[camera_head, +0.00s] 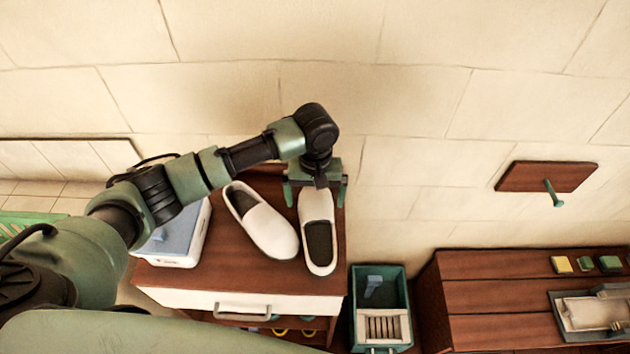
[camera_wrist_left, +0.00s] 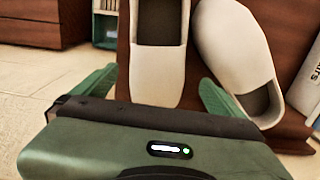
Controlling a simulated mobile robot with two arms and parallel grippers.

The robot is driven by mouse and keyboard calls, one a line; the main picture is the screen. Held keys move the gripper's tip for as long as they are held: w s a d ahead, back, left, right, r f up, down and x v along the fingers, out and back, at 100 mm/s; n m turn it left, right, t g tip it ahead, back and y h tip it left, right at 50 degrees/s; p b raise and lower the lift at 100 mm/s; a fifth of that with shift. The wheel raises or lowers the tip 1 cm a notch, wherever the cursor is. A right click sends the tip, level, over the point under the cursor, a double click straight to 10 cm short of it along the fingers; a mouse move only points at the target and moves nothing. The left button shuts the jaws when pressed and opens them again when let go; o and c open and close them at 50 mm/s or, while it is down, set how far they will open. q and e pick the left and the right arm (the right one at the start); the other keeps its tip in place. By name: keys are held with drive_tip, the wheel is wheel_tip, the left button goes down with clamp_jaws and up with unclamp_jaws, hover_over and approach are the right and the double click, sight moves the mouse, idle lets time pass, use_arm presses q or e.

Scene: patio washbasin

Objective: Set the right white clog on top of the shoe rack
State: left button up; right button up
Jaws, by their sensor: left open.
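Two white clogs with dark insides lie on the brown top of what looks like the shoe rack (camera_head: 190,275), which has a white drawer front. The right clog (camera_head: 317,207) lies near the top's right edge, its opening at the near end. The other clog (camera_head: 262,225) lies angled to its left. My left gripper (camera_head: 316,190) is open at the right clog's far, closed end. In the left wrist view, its fingers (camera_wrist_left: 160,88) are on either side of the right clog's toe (camera_wrist_left: 156,75); contact cannot be told. The other clog (camera_wrist_left: 235,50) is beside one finger. My right gripper is not in view.
A white box with a blue lid (camera_head: 175,240) stands left of the clogs. A teal crate (camera_head: 381,272) stands right of the rack, lower down. A brown bench (camera_head: 490,295) with sponges is further right. A wall hook (camera_head: 553,193) sticks out above it. The wall is close behind.

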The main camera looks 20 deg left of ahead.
use_arm(q)
wheel_tip(320, 180, up, 12)
drive_tip(key=b, duration=0.3)
